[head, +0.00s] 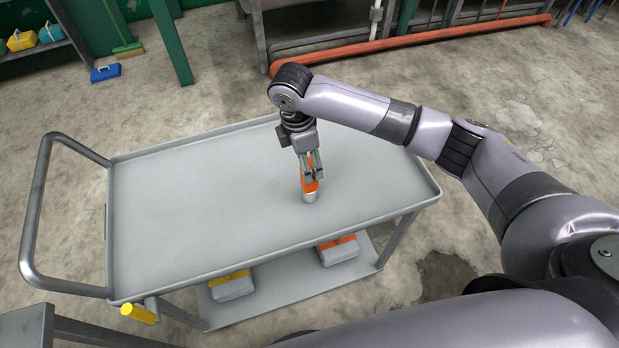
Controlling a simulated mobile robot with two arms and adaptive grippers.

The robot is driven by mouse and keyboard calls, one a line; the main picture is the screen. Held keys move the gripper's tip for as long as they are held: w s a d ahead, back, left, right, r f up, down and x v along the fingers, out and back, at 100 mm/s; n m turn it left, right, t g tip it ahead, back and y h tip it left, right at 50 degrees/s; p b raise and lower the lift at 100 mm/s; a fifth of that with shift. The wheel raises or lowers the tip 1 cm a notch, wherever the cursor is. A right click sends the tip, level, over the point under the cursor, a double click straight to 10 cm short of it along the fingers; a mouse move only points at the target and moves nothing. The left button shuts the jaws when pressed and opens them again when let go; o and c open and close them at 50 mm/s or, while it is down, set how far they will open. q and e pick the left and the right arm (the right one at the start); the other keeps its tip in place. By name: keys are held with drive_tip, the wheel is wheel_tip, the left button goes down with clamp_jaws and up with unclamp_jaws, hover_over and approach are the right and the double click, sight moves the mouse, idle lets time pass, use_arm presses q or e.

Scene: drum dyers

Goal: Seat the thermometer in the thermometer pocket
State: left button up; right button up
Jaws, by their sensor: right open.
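An orange piece (311,186), which looks like the thermometer, stands about upright on the grey cart top, right of its middle. A short silvery cylinder (309,197) is at its lower end; I cannot tell whether this is part of it or a holder around it. My right gripper (312,174) points down with its fingers open around the orange piece and partly hides it. A yellow tube (138,313) sits at the cart's front left corner; I cannot tell whether it is the thermometer pocket. My left gripper is not in view.
The grey cart (190,215) has a raised rim and a push handle (42,190) at left. The rest of its top is clear. Its lower shelf holds a yellow-topped block (232,287) and an orange-topped block (338,250). An orange pipe (400,42) runs behind.

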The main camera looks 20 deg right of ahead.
drive_tip(key=f, duration=0.1)
drive_tip(key=f+p, duration=0.1)
drive_tip(key=f, duration=0.3)
drive_tip(key=shift+s+d+f, duration=0.2)
drive_tip(key=shift+s+d, duration=0.05)
drive_tip(key=shift+d, duration=0.15)
drive_tip(key=shift+f, duration=0.35)
clamp_jaws()
